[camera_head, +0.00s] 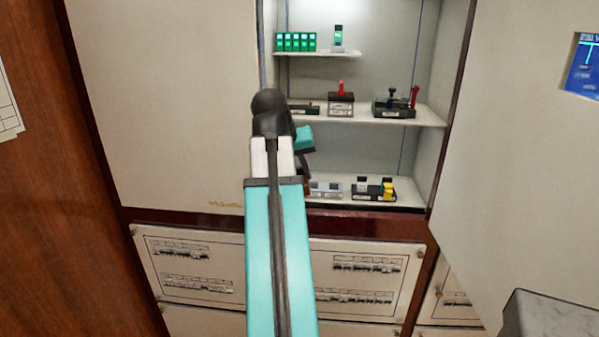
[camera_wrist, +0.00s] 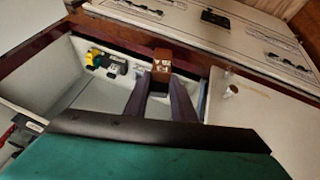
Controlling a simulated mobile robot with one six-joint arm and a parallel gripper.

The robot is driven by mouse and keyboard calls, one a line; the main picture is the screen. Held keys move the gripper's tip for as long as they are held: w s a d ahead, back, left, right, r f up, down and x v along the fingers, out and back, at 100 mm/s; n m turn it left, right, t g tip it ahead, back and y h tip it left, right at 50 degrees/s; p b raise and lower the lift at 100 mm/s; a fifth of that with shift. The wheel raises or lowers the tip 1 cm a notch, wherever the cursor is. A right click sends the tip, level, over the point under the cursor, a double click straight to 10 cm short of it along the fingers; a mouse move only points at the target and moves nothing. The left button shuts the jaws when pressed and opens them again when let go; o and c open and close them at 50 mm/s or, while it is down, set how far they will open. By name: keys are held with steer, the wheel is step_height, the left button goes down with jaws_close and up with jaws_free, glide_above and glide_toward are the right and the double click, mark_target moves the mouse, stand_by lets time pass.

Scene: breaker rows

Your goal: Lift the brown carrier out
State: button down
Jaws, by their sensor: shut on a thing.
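The brown carrier (camera_wrist: 162,60) is a small block with pale marks on its end face, in the upper middle of the wrist view. My gripper (camera_wrist: 161,76) has two long dark purple fingers, shut on the carrier from both sides. In the head view my gripper (camera_head: 304,166) reaches down to the left end of the cabinet's lowest shelf. There my arm covers much of it, and only a sliver of brown shows at the fingertips. I cannot tell whether the carrier touches the shelf.
The open cabinet has a bottom shelf (camera_head: 350,201) with a grey block (camera_head: 326,188) and a black-and-yellow device (camera_head: 374,190) right of my gripper. The middle shelf (camera_head: 430,114) above holds several devices. A cabinet wall stands close on the left.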

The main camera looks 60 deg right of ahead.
steer(key=shift+r+p, duration=0.6)
steer(key=shift+r, duration=0.3)
steer(key=shift+w, duration=0.1)
